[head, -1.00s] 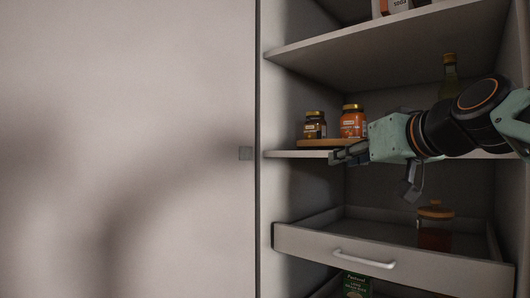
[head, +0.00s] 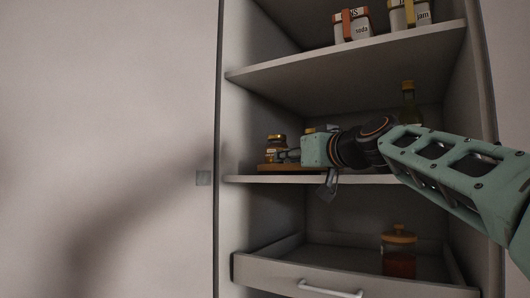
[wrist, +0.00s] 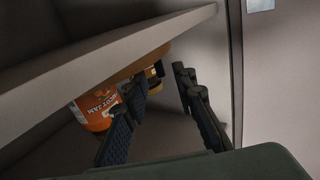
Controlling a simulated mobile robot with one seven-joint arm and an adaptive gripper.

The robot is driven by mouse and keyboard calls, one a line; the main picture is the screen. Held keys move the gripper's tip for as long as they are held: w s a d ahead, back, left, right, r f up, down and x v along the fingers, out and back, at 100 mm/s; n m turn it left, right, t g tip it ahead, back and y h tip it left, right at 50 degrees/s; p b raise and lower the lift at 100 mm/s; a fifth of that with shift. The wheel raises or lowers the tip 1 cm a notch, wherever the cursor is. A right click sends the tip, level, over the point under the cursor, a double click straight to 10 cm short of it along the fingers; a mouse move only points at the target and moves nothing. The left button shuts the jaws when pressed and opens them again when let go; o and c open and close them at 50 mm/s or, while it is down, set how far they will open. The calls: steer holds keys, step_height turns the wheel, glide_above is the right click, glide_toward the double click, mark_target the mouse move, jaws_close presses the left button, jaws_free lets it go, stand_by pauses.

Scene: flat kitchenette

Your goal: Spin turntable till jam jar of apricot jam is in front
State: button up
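The wooden turntable (head: 268,167) sits on the middle shelf. A dark jar with a gold lid (head: 276,143) stands on its left part, just beyond my gripper (head: 286,155). In the wrist view, which is rolled over, an orange jar labelled apricot jam (wrist: 92,116) stands on the turntable (wrist: 135,67), beside one finger of my gripper (wrist: 163,80). The fingers are apart, with nothing clearly held between them. Part of another jar with a yellow lid (wrist: 157,69) shows near the fingertips. In the head view, my gripper and wrist mostly hide the orange jar.
The middle shelf (head: 240,179) is bounded by the cabinet's left wall and the upper shelf (head: 300,70), which holds two boxes. A bottle (head: 408,105) stands at the right. Below, a drawer (head: 290,276) holds a jar (head: 398,252).

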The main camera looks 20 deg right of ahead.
mark_target(281, 166)
steer(key=w, duration=0.1)
steer(key=w+p, duration=0.1)
steer(key=shift+w+a+r, duration=0.15)
steer(key=shift+w, duration=0.15)
steer(key=shift+w+p, duration=0.85)
steer(key=shift+w, duration=0.05)
steer(key=shift+c, duration=0.5)
jaws_close()
